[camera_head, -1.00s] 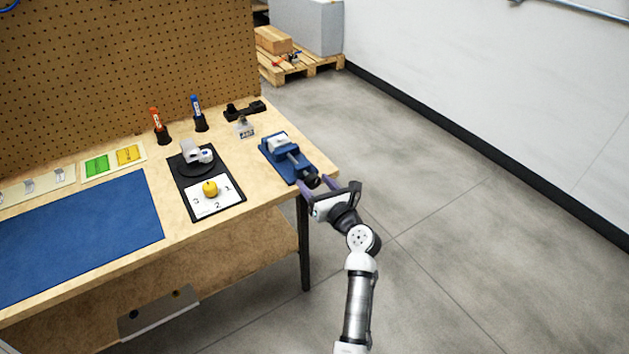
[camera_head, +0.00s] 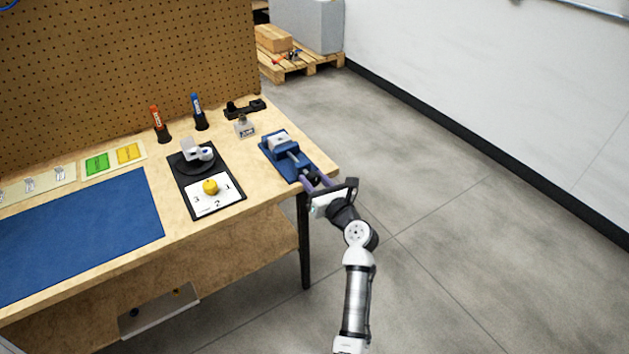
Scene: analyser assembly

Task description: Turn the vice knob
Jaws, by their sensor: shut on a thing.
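The blue vice (camera_head: 282,155) sits at the right end of the wooden workbench, with a grey jaw part and a screw pointing toward the front right corner. Its dark knob (camera_head: 314,177) is at the near end of the screw, by the table edge.
A black board with a yellow knob (camera_head: 210,187) and a grey-white device (camera_head: 197,152) lies left of the vice. A small bottle (camera_head: 244,127), a black holder (camera_head: 245,107) and two markers stand behind. A blue mat (camera_head: 80,235) covers the left. The floor at right is clear.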

